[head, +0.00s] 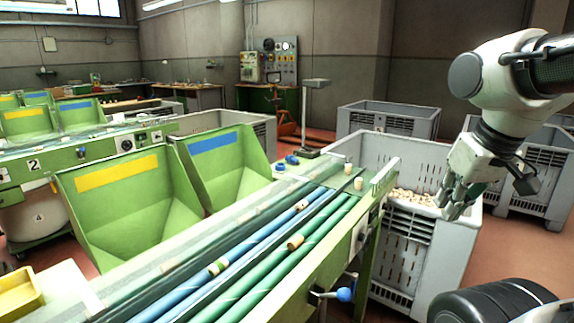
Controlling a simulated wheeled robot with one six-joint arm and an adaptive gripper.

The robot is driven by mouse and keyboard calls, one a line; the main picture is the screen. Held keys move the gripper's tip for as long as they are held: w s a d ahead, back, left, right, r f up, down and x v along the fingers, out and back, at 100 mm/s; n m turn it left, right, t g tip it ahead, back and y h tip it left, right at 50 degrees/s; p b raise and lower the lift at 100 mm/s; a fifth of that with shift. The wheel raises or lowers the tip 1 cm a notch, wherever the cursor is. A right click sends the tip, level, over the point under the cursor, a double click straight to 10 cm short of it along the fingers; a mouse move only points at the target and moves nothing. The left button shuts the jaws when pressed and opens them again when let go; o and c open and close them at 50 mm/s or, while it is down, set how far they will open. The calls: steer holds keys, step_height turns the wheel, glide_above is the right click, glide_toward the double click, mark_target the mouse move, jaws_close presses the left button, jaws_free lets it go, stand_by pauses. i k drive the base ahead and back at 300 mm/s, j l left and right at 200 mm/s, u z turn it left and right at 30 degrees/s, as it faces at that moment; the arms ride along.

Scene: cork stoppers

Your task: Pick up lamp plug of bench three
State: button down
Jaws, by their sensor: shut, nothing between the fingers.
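Near the lamp, one pale cork (348,168) and a second cork (358,184) stand upright at the bench end. My gripper (452,208) is shut and empty, right of the bench, in front of a grey crate, apart from these corks.
The grey crate (420,245) beside the bench end holds many loose corks. Green bins with yellow (117,173) and blue (213,140) bands line the bench's left side. A bench marked 2 (33,164) stands farther left.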

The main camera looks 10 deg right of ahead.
mark_target(291, 159)
steer(key=i+l+u, duration=0.1)
steer(key=l+u, duration=1.25)
steer(key=l, duration=0.85)
steer(key=i+l+u, duration=0.1)
steer(key=l, duration=0.75)
